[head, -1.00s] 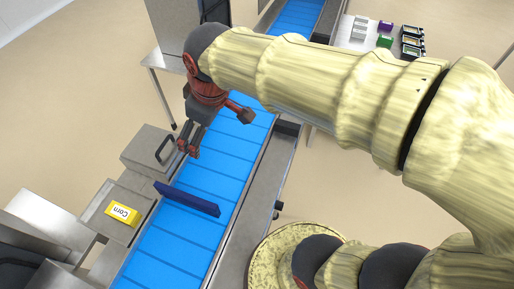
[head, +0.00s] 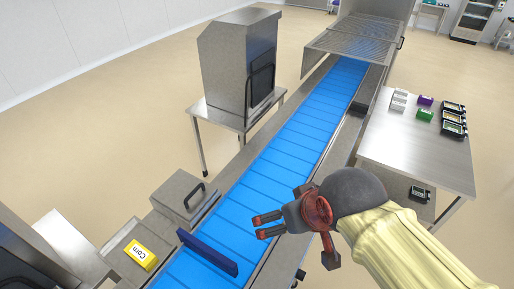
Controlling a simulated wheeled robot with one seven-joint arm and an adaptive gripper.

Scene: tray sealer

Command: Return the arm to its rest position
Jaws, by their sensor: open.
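My gripper (head: 262,226) is in the head view, right of the middle and low in the picture. Its two red-tipped fingers point left, spread apart with nothing between them. It hangs over the blue conveyor belt (head: 290,150). My pale yellow arm comes in from the lower right corner, and its base is out of view.
A dark blue bar (head: 207,252) stands across the belt. A yellow Corn box (head: 141,254) lies on a metal side tray (head: 117,252). A lidded metal box (head: 180,194) flanks the belt. A steel table (head: 412,150) at right holds small boxes and trays. Floor lies clear between.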

